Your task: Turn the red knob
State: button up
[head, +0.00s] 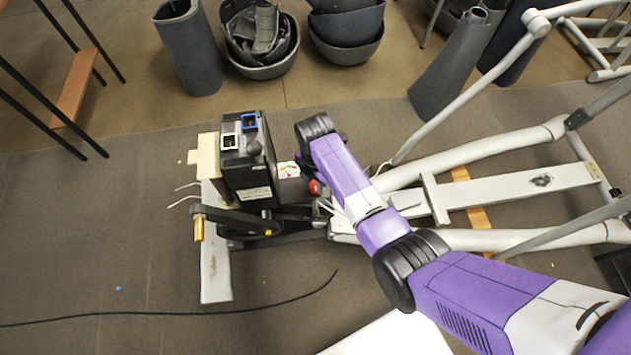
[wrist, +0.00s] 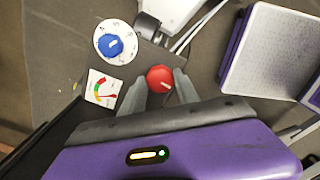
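The red knob (wrist: 160,79) is round with a pale pointer line and shows in the wrist view between the tips of my gripper (wrist: 158,88). In the head view the red knob (head: 314,187) shows as a small red spot beside my purple arm. The two grey fingers stand apart, one on each side of the knob. A gap seems to remain at the sides, and I cannot tell whether either finger touches it. My gripper's fingers are mostly hidden behind the arm in the head view.
A blue knob (wrist: 110,44) on a white dial and a coloured gauge (wrist: 102,88) sit left of the red knob. The black machine housing (head: 247,165) is beside my arm. Grey frame tubes (head: 470,165) lie to the right. A black cable (head: 180,313) crosses the floor.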

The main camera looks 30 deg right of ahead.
grip_shut()
jog(key=shift+m, duration=0.5)
jog(key=m+p, duration=0.1)
jog(key=m, duration=0.1)
jog(key=shift+r+m, duration=0.1)
jog(key=shift+m, duration=0.3)
jog(key=shift+m+p, duration=0.5)
jog(key=shift+m, duration=1.8)
jog(key=o, duration=1.2)
grip_release()
